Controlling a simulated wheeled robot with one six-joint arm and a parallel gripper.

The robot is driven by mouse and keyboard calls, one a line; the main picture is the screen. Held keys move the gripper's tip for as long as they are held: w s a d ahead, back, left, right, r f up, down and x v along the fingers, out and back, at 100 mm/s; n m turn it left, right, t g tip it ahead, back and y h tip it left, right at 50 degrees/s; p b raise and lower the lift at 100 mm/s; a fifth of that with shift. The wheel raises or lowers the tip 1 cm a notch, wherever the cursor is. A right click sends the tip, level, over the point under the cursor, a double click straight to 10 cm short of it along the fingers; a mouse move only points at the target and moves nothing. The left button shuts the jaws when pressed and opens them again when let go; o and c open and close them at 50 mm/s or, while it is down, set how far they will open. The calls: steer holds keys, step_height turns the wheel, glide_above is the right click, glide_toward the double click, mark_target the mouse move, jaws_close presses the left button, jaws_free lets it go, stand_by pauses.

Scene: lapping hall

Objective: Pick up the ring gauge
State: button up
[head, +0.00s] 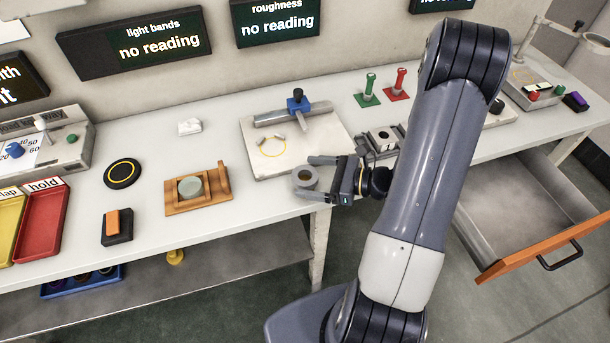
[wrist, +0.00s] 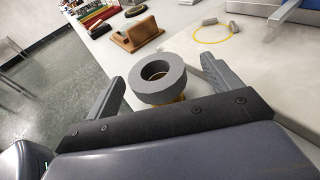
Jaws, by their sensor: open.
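The ring gauge (head: 305,177) is a thick grey ring with a round hole, near the front edge of the bench. In the wrist view the ring gauge (wrist: 158,83) lies between my two fingers, with a bit of brass colour showing below it. My gripper (head: 322,177) is open, its fingers reaching left on either side of the ring. In the wrist view my gripper (wrist: 165,85) shows a gap between each finger and the ring. Whether the fingers are level with the ring is hard to tell.
A pale plate (head: 330,145) with a blue-clamped bar lies just behind the ring. A wooden holder with a pale disc (head: 198,200) stands to the left. An orange-fronted drawer (head: 530,246) hangs open at the right. Bare bench (head: 255,205) lies left of the ring.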

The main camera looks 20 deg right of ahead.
mark_target(298, 175)
steer(key=shift+x, duration=1.25)
steer(key=shift+w+a, duration=0.2)
steer(key=shift+a, duration=0.45)
steer(key=c, duration=1.2)
